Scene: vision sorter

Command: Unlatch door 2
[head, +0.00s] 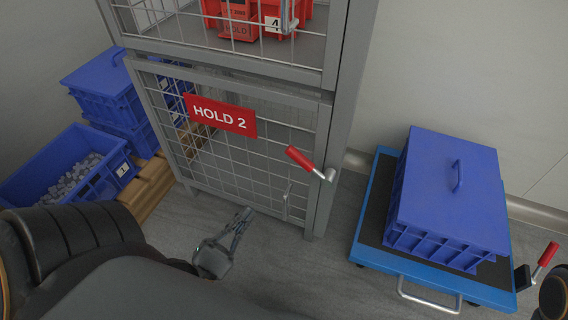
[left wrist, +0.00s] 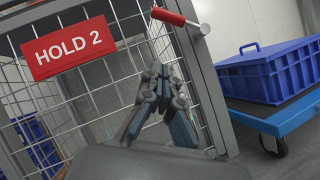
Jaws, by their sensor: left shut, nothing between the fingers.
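Door 2 (head: 230,170) is the lower grey wire-mesh door of a cage, with a red HOLD 2 sign (head: 220,115). It looks closed in its frame. Its latch lever has a red grip (head: 302,158) pointing up and left from a metal pivot on the right post. The red grip also shows at the top of the left wrist view (left wrist: 168,17). My left gripper (head: 241,222) is shut and empty, low in front of the door, below and left of the lever and apart from it. In the left wrist view, its fingertips (left wrist: 161,72) are below the grip. My right gripper is not visible.
The upper compartment holds red bins (head: 240,20). A blue trolley (head: 380,262) with a lidded blue crate (head: 450,190) stands at the right. Blue crates (head: 105,90) stand at the left, one with grey pieces on a wooden pallet (head: 150,185). Floor before the door is clear.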

